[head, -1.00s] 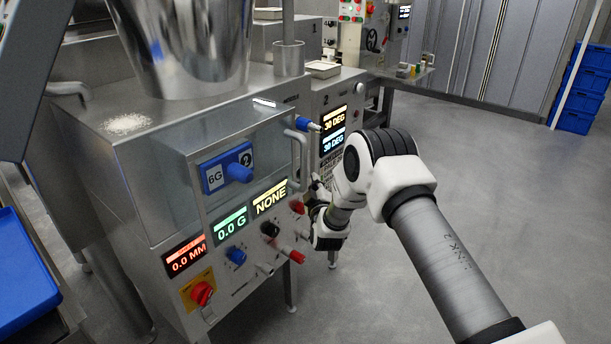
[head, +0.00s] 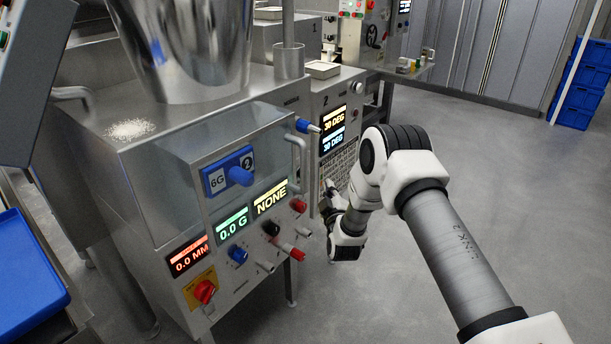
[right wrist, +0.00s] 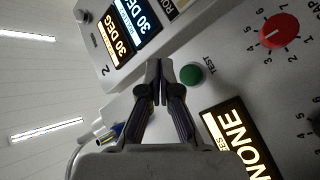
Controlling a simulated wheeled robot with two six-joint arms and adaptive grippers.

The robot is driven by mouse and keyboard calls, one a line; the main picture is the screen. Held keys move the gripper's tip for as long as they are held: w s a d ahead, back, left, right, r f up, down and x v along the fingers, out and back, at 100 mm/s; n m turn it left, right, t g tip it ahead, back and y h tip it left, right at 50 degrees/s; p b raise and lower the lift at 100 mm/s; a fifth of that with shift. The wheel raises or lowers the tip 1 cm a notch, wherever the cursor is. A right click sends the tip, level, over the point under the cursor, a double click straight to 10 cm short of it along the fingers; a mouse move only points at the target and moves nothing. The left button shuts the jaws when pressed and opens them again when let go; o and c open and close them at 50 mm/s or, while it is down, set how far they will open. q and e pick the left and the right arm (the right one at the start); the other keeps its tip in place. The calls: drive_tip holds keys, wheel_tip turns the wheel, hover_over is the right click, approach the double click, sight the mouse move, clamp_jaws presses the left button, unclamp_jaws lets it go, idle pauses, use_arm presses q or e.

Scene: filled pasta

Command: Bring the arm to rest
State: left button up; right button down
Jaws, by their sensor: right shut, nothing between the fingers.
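My right arm (head: 430,230) comes in from the lower right in the head view. Its gripper (head: 326,190) is small there, beside the front right edge of the steel machine and partly hidden by the machine. In the right wrist view the gripper (right wrist: 160,68) has its two dark fingers together with nothing between them. Behind the fingertips are a green button (right wrist: 191,75) marked TEST and the lit NONE display (right wrist: 238,140). I cannot tell whether the fingertips touch the panel. My left gripper is not in view.
The steel machine (head: 140,190) has a hopper, knobs and a door handle (head: 300,160) near my right gripper. A second unit (head: 340,100) with 30 DEG displays stands behind. Blue crates (head: 580,85) stand far right. A blue tray (head: 25,270) is at left. Floor at right is clear.

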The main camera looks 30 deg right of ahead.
drive_tip(key=s+a+f+n+g+y, duration=0.2)
drive_tip(key=s+a+f+g+y, duration=0.25)
drive_tip(key=s+a+f, duration=0.7)
drive_tip(key=s+a+f+m+g+y, duration=0.15)
drive_tip(key=s+a+f+g, duration=0.35)
drive_tip(key=s+f, duration=0.55)
drive_tip(key=s+a+m+g+y, duration=0.25)
drive_tip(key=s+m+g, duration=0.45)
drive_tip(key=s, duration=1.6)
wheel_tip(320, 180, up, 13)
drive_tip(key=h+p, duration=0.1)
drive_tip(key=p, duration=1.2)
drive_tip(key=shift+w+a+n+g, duration=0.3)
drive_tip(key=shift+a+n+g, duration=0.15)
